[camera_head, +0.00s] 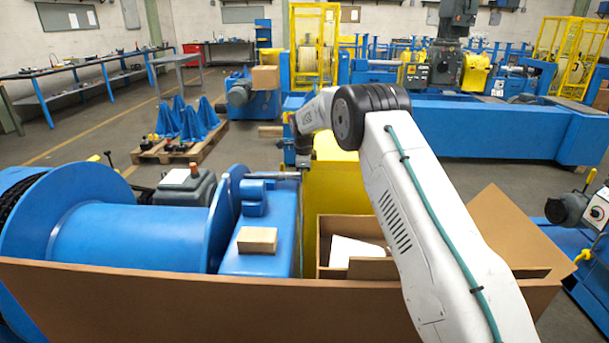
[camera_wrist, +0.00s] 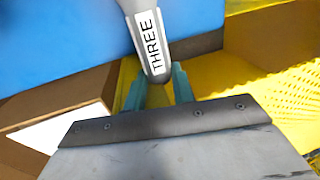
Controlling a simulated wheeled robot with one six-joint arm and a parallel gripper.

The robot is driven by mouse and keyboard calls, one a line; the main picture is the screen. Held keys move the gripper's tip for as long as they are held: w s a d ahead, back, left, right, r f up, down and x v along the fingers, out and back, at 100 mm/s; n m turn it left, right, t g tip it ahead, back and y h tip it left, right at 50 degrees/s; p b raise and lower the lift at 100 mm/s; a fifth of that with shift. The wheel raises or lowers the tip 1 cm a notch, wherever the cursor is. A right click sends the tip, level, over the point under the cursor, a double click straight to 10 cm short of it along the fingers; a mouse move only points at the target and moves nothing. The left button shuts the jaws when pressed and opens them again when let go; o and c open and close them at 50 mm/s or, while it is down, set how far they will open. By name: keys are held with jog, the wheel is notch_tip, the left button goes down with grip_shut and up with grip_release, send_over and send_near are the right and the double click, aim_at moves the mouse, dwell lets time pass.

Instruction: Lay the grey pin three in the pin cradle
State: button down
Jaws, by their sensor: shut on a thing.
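The grey pin three (camera_wrist: 147,35) is in the wrist view, with a white label reading THREE. My gripper (camera_wrist: 158,86) is shut on its near rounded end, with a teal finger on each side. In the head view the grey pin (camera_head: 272,175) sticks out level to the left from my gripper (camera_head: 301,166), over a blue stepped block (camera_head: 253,198). This block may be the pin cradle; I cannot tell for sure. Whether the pin touches it is too small to tell. The pin's far end is out of the wrist view.
The blue block stands on a blue housing (camera_head: 285,225) beside a big blue drum (camera_head: 140,237). A small tan block (camera_head: 257,240) lies nearer on the housing. A cardboard box (camera_head: 340,229) with a white thing inside and a yellow stand (camera_head: 335,180) are to the right.

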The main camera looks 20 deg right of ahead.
jog(key=shift+f, duration=0.1)
jog(key=c, duration=1.1)
grip_release()
jog(key=shift+f, duration=0.1)
notch_tip(320, 180, up, 8)
jog(key=s, duration=0.1)
jog(key=s+a+f+n+g, duration=0.1)
jog(key=s+f+n+g, duration=0.15)
jog(key=s+n, duration=0.45)
jog(key=s+a+r+n, duration=0.1)
jog(key=s+r+n, duration=0.3)
jog(key=s, duration=0.6)
jog(key=s+a+r+n, duration=0.2)
jog(key=s+r+n, duration=0.25)
jog(key=s, duration=0.65)
jog(key=s+a+r+n, duration=0.1)
jog(key=s+r+n, duration=0.3)
jog(key=s, duration=0.6)
jog(key=s+a+r+n+t, duration=0.1)
jog(key=s, duration=1.1)
jog(key=s+a+r+n, duration=0.1)
jog(key=s+r+n, duration=0.1)
jog(key=s, duration=1)
jog(key=shift+t+y, duration=0.35)
jog(key=shift+y, duration=0.05)
